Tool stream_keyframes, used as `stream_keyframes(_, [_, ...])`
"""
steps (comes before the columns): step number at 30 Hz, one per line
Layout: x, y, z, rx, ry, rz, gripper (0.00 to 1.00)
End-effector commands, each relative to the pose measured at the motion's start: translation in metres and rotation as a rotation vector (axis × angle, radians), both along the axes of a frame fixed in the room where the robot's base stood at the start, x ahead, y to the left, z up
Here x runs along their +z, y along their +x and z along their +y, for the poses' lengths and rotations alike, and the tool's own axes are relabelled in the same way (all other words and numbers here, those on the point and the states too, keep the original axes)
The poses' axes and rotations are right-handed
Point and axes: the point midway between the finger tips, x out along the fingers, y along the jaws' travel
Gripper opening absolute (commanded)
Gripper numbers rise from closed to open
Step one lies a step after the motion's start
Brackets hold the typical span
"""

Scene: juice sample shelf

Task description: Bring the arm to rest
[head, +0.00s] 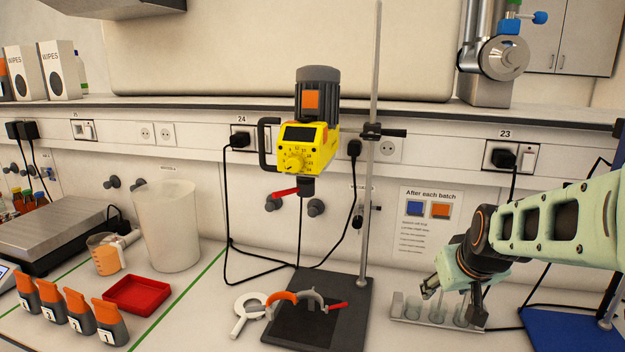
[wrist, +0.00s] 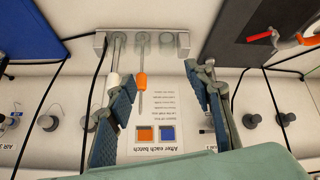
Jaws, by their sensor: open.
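My gripper (head: 453,298) is at the right in the head view, pointing down over a pale rack (head: 408,308) with glass vessels. In the wrist view my gripper's (wrist: 168,88) two blue-grey fingers stand wide apart with nothing clasped between them. The rack also shows at the top of the wrist view (wrist: 183,42). A thin tool with an orange grip (wrist: 141,84) and one with a white grip (wrist: 113,82) reach from the rack's vessels, seen between the fingers. In the head view I cannot make out these tools near my gripper.
A dark stand base (head: 345,292) with a tall rod and a yellow stirrer (head: 308,148) is left of the rack. A blue base (head: 570,330) lies to its right. A notice (head: 428,215) is on the wall behind. Black cords hang near the wall.

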Motion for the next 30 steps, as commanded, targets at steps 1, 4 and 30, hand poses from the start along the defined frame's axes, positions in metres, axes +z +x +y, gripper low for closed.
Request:
stream_keyframes(1, [0.013, -0.011, 0.015, 0.009, 0.044, -0.007, 0.47])
stream_keyframes(4, [0.027, -0.035, 0.044, 0.027, 0.111, -0.001, 0.47])
stream_keyframes(30, [0.061, -0.203, 0.132, -0.016, 0.129, 0.13, 0.47])
